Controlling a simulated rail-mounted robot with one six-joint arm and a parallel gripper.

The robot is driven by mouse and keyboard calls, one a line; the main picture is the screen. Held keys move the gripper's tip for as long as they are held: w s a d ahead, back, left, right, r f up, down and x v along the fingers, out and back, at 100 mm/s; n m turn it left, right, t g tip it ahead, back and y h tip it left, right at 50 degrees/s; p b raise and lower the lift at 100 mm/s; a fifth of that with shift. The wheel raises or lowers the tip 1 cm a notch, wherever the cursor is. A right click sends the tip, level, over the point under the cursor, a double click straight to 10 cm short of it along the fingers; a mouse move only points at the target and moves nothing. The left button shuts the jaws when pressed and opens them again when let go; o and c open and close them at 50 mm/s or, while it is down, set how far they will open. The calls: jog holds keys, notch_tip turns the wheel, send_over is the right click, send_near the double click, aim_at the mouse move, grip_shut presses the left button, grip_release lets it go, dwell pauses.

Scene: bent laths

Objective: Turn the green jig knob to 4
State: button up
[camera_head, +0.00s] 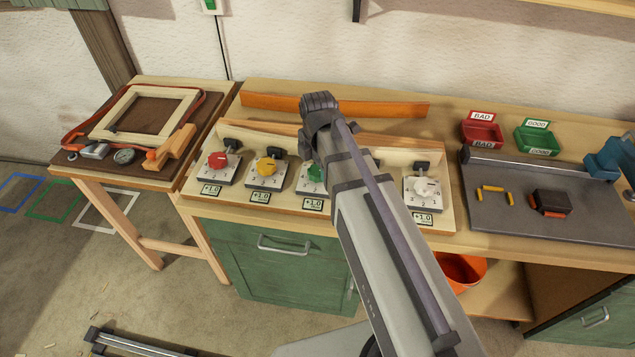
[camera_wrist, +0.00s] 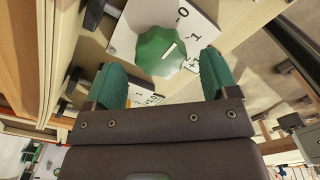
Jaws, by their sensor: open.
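The green jig knob (camera_head: 315,173) sits on a white dial plate on the bench's panel, partly hidden by my arm in the head view. In the wrist view the round, scalloped green knob (camera_wrist: 152,52) lies just beyond my gripper (camera_wrist: 161,61). Its white mark points to the upper right; I cannot tell exactly which number it meets. The digits 0 and 1 show on the plate (camera_wrist: 195,28); other digits are partly hidden by the fingers. My gripper is open, its two green fingertips on either side of the knob's near edge. I cannot tell whether they touch it.
A red knob (camera_head: 217,160) and a yellow knob (camera_head: 266,168) stand to the left, a white knob (camera_head: 427,187) to the right. Small +1.0 displays sit below. An orange bent lath (camera_head: 335,104) lies behind. Red (camera_head: 482,133) and green (camera_head: 537,139) bins stand right.

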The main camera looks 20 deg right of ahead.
notch_tip(320, 180, down, 3)
jog(key=shift+r+b, duration=0.2)
jog(key=shift+b, duration=0.35)
jog(key=shift+r, duration=0.15)
jog(key=shift+c, duration=0.2)
jog(key=c, duration=0.9)
